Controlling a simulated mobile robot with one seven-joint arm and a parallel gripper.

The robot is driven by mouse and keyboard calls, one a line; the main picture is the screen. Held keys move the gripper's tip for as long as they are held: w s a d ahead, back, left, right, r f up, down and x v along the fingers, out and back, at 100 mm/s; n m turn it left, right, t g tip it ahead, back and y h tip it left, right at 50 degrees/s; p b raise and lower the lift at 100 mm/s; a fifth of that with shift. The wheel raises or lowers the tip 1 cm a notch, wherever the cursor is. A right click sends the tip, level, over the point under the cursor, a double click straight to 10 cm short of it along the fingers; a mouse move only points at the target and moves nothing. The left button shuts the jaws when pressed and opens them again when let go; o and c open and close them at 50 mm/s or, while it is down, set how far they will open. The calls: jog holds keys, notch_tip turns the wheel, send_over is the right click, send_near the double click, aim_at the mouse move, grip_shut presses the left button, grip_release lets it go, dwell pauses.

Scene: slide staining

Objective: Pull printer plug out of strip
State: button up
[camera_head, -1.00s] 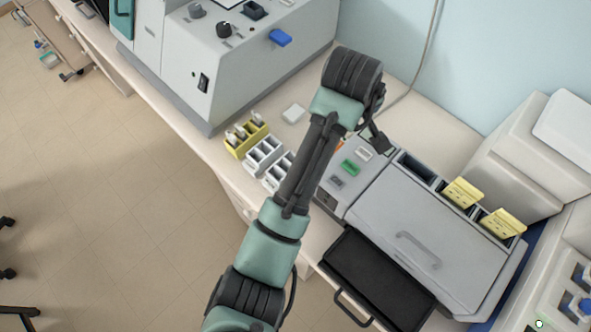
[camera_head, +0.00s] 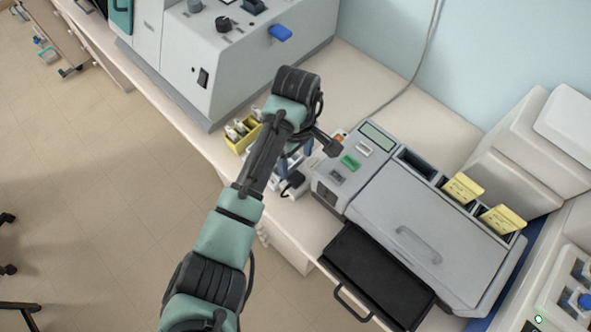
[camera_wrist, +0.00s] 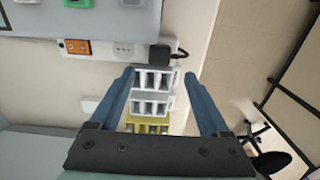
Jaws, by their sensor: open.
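A black plug (camera_wrist: 159,55) sits in the right end of the white power strip (camera_wrist: 124,49) in the wrist view. The strip has an orange switch (camera_wrist: 76,47) toward its left end. The plug shows in the head view as a black shape (camera_head: 294,182) beside the grey machine. My gripper (camera_wrist: 159,76) is open, its two blue fingers spread wide with nothing held. In the wrist view the plug appears just beyond the fingertips, between their lines; the remaining gap is hard to judge. In the head view my arm partly hides the gripper and strip.
White slide racks (camera_wrist: 152,90) and a yellow rack (camera_wrist: 148,128) stand close by the strip, seen between the fingers. The grey machine (camera_head: 420,225) with an extended black tray (camera_head: 375,275) is at right. A larger grey instrument (camera_head: 205,60) stands behind left. The counter's front edge is near.

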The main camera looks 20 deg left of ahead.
aim_at(296, 177)
jog(key=shift+f+b, duration=3.45)
jog(key=shift+f, duration=1)
jog(key=shift+p, duration=0.7)
grip_shut()
jog(key=shift+r, duration=0.15)
jog(key=shift+r+p, duration=2.9)
jog(key=shift+p, duration=0.15)
